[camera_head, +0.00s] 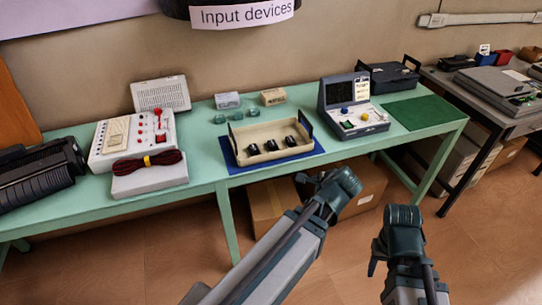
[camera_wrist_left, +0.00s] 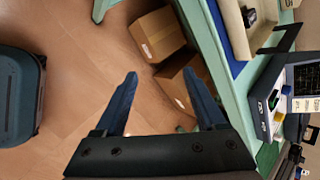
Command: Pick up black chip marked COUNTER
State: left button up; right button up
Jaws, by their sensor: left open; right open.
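Three small black pieces, the left one (camera_head: 253,149), the middle one (camera_head: 270,145) and the right one (camera_head: 290,141), sit in a beige tray (camera_head: 246,131) on the green table. Their markings are too small to read, so I cannot tell which says COUNTER. One black piece (camera_wrist_left: 248,16) and part of the tray (camera_wrist_left: 230,28) show at the top of the left wrist view. My left gripper (camera_head: 335,188) is open and empty in front of the table's front edge; its fingers (camera_wrist_left: 161,76) show apart. My right gripper (camera_head: 398,232) is open and empty, further right and nearer.
The tray has dark handles and rests on a blue mat (camera_head: 233,160). A console with a screen (camera_head: 350,100) stands right of it, and a white device with a coiled cable (camera_head: 147,162) left. Cardboard boxes (camera_head: 268,205) sit under the table (camera_head: 210,180). A green mat (camera_head: 424,112) lies bare.

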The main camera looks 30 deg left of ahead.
pick_arm(q)
jog(key=w+a+m+t+y+b, duration=0.2)
jog(key=w+a+m+y+b, duration=0.15)
jog(key=a+m, duration=0.3)
jog(key=m+t+y+b, duration=0.1)
jog(key=m+t+b, duration=0.15)
jog(key=m, duration=0.45)
send_near(273, 143)
jog(key=shift+n+y, duration=0.25)
jog(key=shift+n, duration=0.1)
jog(key=b+x, duration=0.2)
jog(key=x, duration=0.3)
jog(key=b+x, duration=0.2)
jog(key=x, duration=0.3)
jog(key=shift+w+f+b, duration=0.15)
jog(key=shift+f+b, duration=0.15)
jog(key=shift+r, duration=0.1)
pick_arm(e)
notch_tip(273, 143, down, 12)
pick_arm(q)
grip_shut()
